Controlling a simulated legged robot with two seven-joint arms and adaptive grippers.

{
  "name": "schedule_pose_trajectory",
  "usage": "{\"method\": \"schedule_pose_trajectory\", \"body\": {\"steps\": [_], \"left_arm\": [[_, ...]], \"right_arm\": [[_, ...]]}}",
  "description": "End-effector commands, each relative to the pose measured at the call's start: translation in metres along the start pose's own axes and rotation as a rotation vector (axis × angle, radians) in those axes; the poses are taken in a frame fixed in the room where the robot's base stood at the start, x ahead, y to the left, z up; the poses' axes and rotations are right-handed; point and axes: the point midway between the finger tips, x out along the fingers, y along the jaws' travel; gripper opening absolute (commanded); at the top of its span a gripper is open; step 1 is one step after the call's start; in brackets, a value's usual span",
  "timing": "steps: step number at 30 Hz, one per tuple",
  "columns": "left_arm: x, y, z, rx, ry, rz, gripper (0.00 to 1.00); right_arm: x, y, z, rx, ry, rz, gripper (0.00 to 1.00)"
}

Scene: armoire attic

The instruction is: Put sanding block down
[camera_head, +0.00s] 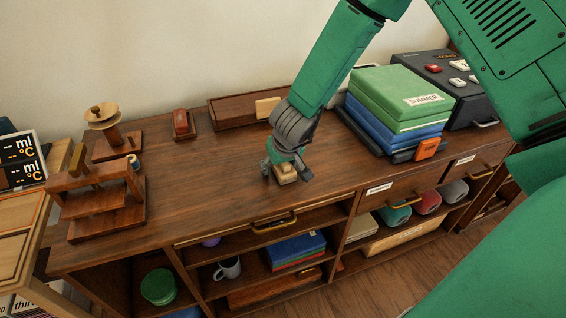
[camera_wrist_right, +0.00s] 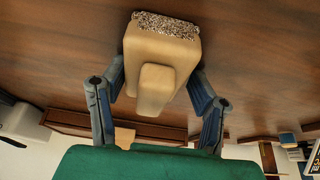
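The sanding block (camera_head: 287,174) is a small tan block at the front-middle of the brown cabinet top (camera_head: 215,195). In the right wrist view the sanding block (camera_wrist_right: 160,60) shows a raised knob and a speckled gritty strip along one end. My right gripper (camera_head: 286,170) reaches down over it. In the wrist view the blue-grey fingers of my right gripper (camera_wrist_right: 158,82) lie against both sides of the block. The block is at or very close to the wood; its underside is hidden, so I cannot tell whether it touches. My left gripper is not in view.
A wooden press (camera_head: 100,190) and a small spool stand (camera_head: 108,130) are at left. A long wooden tray (camera_head: 235,110) and a small brown block (camera_head: 183,124) lie behind. Stacked green and blue boxes (camera_head: 400,100) stand right. The wood left of the gripper is clear.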

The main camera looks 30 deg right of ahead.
Motion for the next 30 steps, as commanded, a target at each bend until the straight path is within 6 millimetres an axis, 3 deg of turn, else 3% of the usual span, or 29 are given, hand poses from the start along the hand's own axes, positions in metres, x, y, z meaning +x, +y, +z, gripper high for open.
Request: {"method": "schedule_pose_trajectory", "body": {"steps": [1, 30], "left_arm": [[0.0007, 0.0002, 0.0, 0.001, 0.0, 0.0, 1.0], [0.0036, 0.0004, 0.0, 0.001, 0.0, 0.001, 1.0]], "right_arm": [[0.0037, 0.0037, 0.0079, 0.005, -0.016, 0.002, 0.62], [0.0039, 0.0089, 0.0075, 0.01, -0.015, 0.01, 0.62]]}}
